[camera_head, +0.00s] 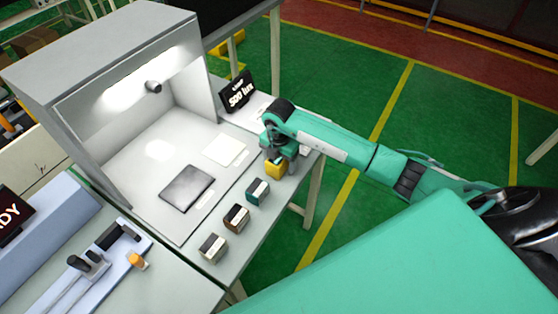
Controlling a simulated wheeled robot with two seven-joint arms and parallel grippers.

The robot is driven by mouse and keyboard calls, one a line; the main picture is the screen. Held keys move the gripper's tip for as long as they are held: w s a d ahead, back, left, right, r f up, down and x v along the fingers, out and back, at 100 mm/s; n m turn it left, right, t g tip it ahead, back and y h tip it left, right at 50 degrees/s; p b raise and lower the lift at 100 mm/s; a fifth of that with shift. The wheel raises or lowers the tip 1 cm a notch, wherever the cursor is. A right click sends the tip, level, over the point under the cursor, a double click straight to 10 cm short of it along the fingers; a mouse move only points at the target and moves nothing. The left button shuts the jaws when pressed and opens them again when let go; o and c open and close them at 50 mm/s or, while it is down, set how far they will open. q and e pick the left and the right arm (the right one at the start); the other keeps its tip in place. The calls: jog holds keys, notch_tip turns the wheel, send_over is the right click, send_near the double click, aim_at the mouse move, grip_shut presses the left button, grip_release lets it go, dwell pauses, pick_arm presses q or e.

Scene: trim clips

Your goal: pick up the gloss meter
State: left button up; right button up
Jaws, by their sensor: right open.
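A row of small block-shaped devices stands along the front right edge of the grey table. They are a yellow block (275,170) at the far end, a teal-and-dark block (258,191), a brown-and-dark block (236,218) and a pale-and-dark block (212,247) nearest. I cannot tell from their looks which is the gloss meter. My right gripper (279,157) points down at the yellow block and is open. It partly hides the block's top, and I cannot tell whether they touch. My left gripper is out of view.
A lux display (238,91) stands behind my right gripper. A bench with fixtures (98,262) is at left. Green floor (340,100) is clear at right.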

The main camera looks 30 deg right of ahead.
jog(key=c, duration=1.2)
jog(key=shift+r, duration=0.1)
